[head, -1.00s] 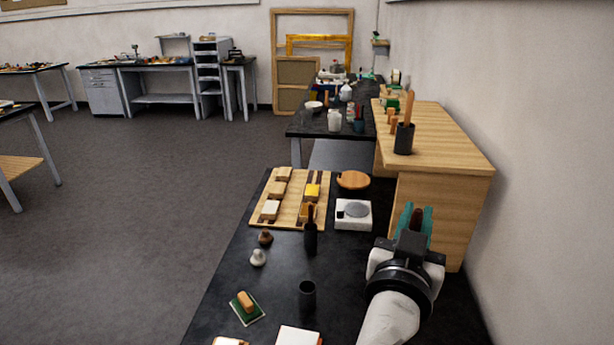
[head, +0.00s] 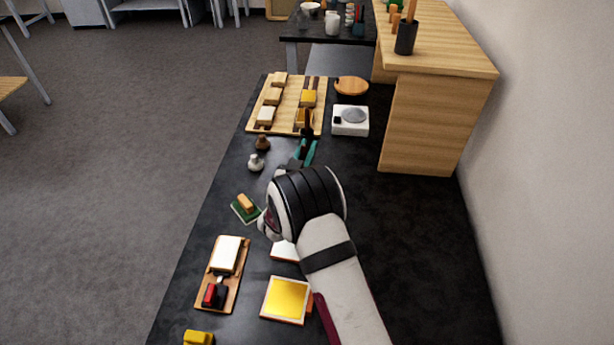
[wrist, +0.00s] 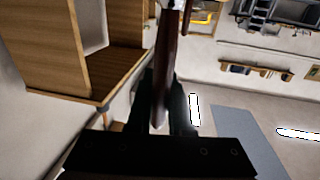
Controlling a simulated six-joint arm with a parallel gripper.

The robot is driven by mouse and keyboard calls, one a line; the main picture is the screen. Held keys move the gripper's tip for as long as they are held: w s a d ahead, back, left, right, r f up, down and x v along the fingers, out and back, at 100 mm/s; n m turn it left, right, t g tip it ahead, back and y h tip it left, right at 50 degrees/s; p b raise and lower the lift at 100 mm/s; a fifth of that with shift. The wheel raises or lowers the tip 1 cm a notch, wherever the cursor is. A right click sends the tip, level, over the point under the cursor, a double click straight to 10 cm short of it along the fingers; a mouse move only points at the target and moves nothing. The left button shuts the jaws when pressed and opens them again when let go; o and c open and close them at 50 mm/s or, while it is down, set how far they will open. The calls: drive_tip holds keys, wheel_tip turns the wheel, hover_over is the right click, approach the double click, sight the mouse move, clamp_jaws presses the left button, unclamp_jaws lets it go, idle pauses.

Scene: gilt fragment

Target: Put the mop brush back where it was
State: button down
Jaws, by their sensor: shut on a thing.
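My gripper (head: 303,152), with teal fingers, is at the near edge of the wooden board, right of two small knobs. It is shut on the mop brush, whose dark upper part (head: 307,124) shows just beyond the fingertips. In the wrist view the brush's long reddish-brown handle (wrist: 166,55) runs up between the dark fingers. The brush's lower end is hidden, and I cannot tell whether it touches the table. The dark cup seen earlier is hidden behind my arm.
The wooden board (head: 285,104) holds several blocks. A wooden cabinet (head: 430,120) borders the right. A green pad (head: 244,212) and a gold-topped square (head: 286,299) lie nearer. The black table's right side is clear.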

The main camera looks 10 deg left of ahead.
wheel_tip(320, 180, down, 6)
drive_tip(key=shift+r, duration=0.25)
drive_tip(key=shift+f, duration=0.2)
drive_tip(key=c, duration=0.8)
unclamp_jaws()
